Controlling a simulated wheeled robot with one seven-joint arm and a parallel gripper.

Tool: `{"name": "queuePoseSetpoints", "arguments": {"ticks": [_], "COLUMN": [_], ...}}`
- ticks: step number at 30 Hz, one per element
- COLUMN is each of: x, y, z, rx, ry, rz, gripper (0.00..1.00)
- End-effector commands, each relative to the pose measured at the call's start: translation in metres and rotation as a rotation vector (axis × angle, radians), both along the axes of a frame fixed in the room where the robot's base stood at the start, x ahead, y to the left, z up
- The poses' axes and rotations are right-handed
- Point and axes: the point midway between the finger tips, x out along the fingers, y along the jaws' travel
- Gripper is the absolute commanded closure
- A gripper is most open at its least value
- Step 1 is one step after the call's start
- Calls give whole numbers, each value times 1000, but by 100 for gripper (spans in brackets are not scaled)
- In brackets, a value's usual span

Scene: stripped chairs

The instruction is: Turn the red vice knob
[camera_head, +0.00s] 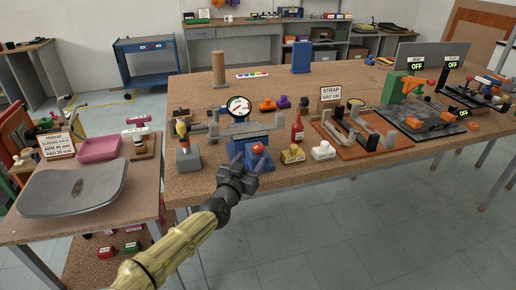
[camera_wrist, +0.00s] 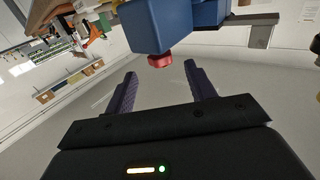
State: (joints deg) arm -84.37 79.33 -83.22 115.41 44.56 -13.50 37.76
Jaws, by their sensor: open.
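The red vice knob (camera_head: 258,149) is on the near side of a blue vice (camera_head: 233,145) at the front edge of the big workbench. In the wrist view the red knob (camera_wrist: 160,60) shows under a blue block (camera_wrist: 165,25) of the vice, between and beyond the two finger tips. My gripper (camera_head: 246,163) is open in front of the vice, close to the knob. Its purple fingers (camera_wrist: 160,75) stand apart with nothing between them. I cannot tell whether either finger touches the knob.
A grey block (camera_head: 188,158) stands left. A dial gauge (camera_head: 239,107) is behind. The floor before the bench is clear.

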Motion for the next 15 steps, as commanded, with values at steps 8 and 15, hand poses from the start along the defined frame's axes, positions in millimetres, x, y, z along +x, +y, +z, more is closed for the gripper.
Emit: {"name": "queuePoseSetpoints", "arguments": {"ticks": [8, 15], "x": [44, 67], "y": [-18, -27], "z": [1, 1], "rx": [0, 1], "ry": [-1, 0], "rz": [-2, -1], "gripper": [45, 45]}}
